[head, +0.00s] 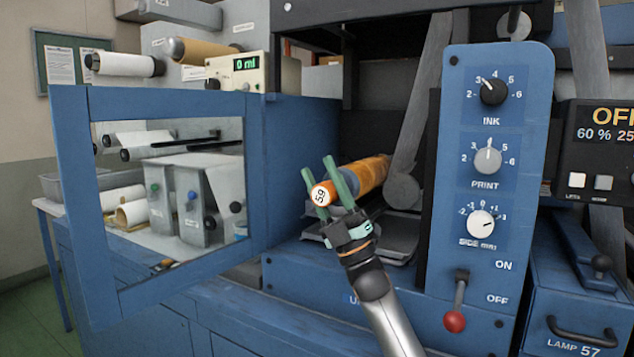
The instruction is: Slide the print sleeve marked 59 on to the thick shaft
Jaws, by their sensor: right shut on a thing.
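The print sleeve marked 59 (320,194) is orange with a white end face, which points toward me in the head view. My right gripper (324,185) is shut on it, with one green finger on each side. Behind the sleeve, in line with it, is a thick grey-blue round part (351,180), possibly the thick shaft. I cannot tell whether the sleeve is around this part or only in front of it. An orange-brown roller (373,173) continues behind it into the machine. My left gripper is not in view.
An open blue framed door (78,215) stands to the left of the opening. A blue control panel (487,250) with knobs and a red-tipped lever (455,321) stands close on the right. A grey tray (400,237) lies below the roller.

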